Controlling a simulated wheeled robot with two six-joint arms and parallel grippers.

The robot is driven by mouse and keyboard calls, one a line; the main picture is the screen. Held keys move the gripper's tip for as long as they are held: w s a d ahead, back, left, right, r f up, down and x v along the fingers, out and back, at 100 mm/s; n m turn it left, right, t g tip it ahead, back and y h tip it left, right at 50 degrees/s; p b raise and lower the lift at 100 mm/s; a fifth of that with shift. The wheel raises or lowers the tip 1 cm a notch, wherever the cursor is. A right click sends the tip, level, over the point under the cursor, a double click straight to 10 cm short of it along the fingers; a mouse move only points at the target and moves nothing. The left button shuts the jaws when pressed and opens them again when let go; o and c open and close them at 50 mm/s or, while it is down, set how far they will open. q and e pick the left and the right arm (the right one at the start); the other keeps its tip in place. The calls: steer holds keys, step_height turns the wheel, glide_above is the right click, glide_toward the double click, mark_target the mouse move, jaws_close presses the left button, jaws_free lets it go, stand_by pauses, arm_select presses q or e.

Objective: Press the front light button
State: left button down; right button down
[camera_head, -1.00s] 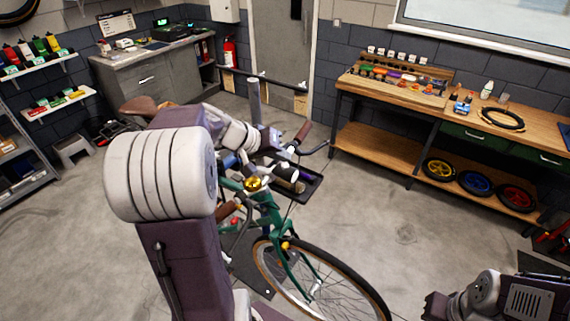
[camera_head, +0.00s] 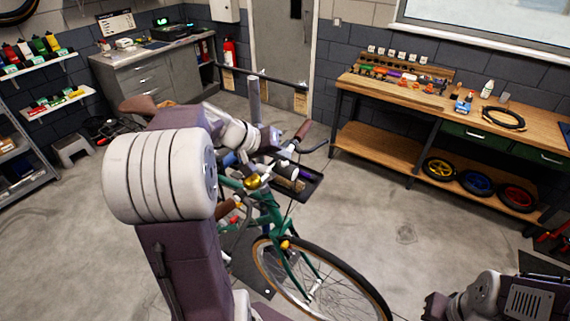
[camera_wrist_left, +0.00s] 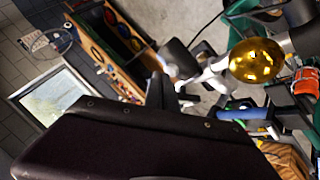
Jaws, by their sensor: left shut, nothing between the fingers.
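The green bike (camera_head: 268,210) stands mid-floor, its front wheel (camera_head: 320,285) toward me. A gold bell (camera_head: 253,182) sits at its handlebar and shows large in the left wrist view (camera_wrist_left: 257,60). My left gripper (camera_head: 278,150) is shut and empty over the handlebar, close to the bell and the dark grip (camera_head: 303,131). My arm hides part of the bike. I cannot make out the front light or its button clearly among the handlebar parts. My right gripper (camera_head: 435,306) is at the lower right, away from the bike; its jaws are unclear.
A wooden workbench (camera_head: 430,100) with small parts stands at the back right, with coloured wheels (camera_head: 475,182) on its lower shelf. A grey cabinet (camera_head: 145,80) stands at the back left. The floor (camera_head: 400,235) right of the bike is clear.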

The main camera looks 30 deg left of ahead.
mark_target(282, 164)
arm_select(q)
steer(key=shift+f, duration=0.25)
stand_by(0.3)
steer(key=shift+r, duration=0.6)
step_height(282, 164, up, 6)
steer(key=p, duration=0.4)
stand_by(0.3)
